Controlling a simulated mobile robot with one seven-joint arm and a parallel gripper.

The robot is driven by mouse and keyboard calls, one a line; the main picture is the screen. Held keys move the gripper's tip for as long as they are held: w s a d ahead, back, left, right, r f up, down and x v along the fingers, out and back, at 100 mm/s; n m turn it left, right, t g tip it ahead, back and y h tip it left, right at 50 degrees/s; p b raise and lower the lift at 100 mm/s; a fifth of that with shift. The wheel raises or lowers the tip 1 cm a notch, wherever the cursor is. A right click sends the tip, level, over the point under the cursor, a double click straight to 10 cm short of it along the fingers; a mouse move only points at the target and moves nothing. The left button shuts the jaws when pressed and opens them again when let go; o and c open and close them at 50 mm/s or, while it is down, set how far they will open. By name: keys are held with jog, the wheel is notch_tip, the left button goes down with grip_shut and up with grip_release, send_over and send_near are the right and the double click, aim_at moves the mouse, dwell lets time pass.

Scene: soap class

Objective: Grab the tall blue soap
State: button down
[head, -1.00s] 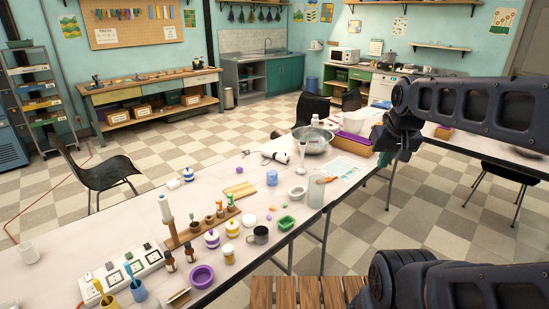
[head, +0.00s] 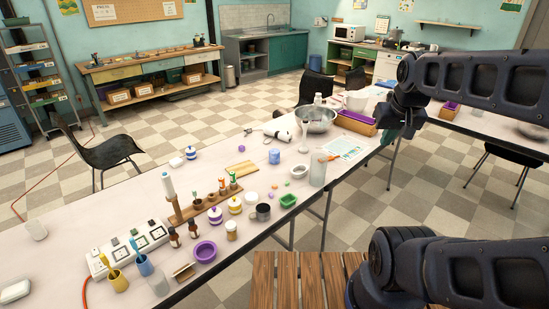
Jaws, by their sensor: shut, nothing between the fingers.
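A small upright blue-violet cylinder (head: 274,156), which looks like the tall blue soap, stands on the long pale table (head: 90,218) in the head view, right of a yellow slab. It is too small to make out in detail. My gripper (head: 388,136) hangs at the right of the head view, beyond the table's right edge and well apart from the cylinder. It is shut and holds nothing. Its fingertips are dark and small.
A metal bowl (head: 316,118), a clear tall cup (head: 318,173), a green dish (head: 288,201) and a purple bowl (head: 204,251) crowd the table. A wooden rack (head: 200,208) holds small pots. A wooden stool (head: 300,280) stands by the near table edge.

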dwell(0.3)
jog(key=shift+c, duration=2.1)
grip_release()
